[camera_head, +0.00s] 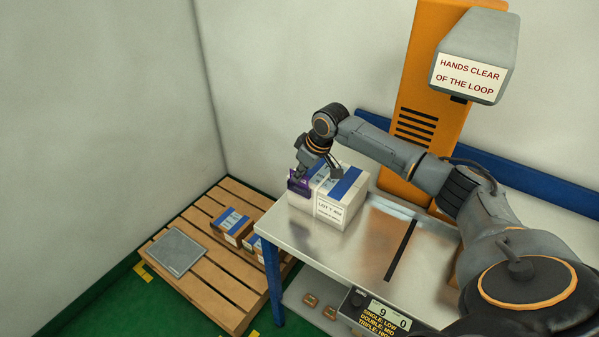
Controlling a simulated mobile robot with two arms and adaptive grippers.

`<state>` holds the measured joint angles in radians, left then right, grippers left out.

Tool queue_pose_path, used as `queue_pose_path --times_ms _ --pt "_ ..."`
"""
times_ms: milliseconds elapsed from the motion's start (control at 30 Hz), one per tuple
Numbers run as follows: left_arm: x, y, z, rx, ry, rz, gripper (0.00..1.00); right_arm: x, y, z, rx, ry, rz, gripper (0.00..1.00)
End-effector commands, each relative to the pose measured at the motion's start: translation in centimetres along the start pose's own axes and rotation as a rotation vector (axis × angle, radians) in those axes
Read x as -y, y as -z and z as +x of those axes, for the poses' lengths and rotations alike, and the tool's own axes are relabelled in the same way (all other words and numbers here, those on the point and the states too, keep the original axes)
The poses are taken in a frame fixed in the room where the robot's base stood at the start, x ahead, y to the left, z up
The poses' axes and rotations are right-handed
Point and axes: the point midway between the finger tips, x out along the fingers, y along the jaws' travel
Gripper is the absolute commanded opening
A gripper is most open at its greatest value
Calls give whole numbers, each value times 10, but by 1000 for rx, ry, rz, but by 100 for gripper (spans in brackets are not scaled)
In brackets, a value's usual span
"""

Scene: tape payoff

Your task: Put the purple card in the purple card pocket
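A purple piece (299,185) shows at the upper left edge of a white box (318,209) with blue tape. I cannot tell whether it is the purple card, the card pocket or both together. My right gripper (318,174) is above the box's left part, pointing down. Its fingers look spread, one close to the purple piece and the other over the blue tape. Whether a finger touches the purple piece is unclear. My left gripper is out of view.
The box stands on a metal table (370,258) with a dark slot. An orange machine column (425,110) with a grey warning head stands behind. Left is a wooden pallet (215,275) with taped cartons (232,226) and a grey plate (175,251).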

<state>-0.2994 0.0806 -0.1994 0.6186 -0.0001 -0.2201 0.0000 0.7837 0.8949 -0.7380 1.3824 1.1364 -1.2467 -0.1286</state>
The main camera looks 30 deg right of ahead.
Motion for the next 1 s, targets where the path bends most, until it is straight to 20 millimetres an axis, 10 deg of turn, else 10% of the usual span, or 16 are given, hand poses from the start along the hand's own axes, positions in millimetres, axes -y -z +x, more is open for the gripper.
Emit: queue_pose_path --times_ms 133,300,667,1000 --pt "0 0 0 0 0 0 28 0 -1 2 0 1 1 0" --pt "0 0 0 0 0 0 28 0 -1 2 0 0 0 28" --pt "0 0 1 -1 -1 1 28 -1 0 -4 -1 0 1 28" --pt "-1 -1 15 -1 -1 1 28 -1 0 -66 -3 -3 -1 28"
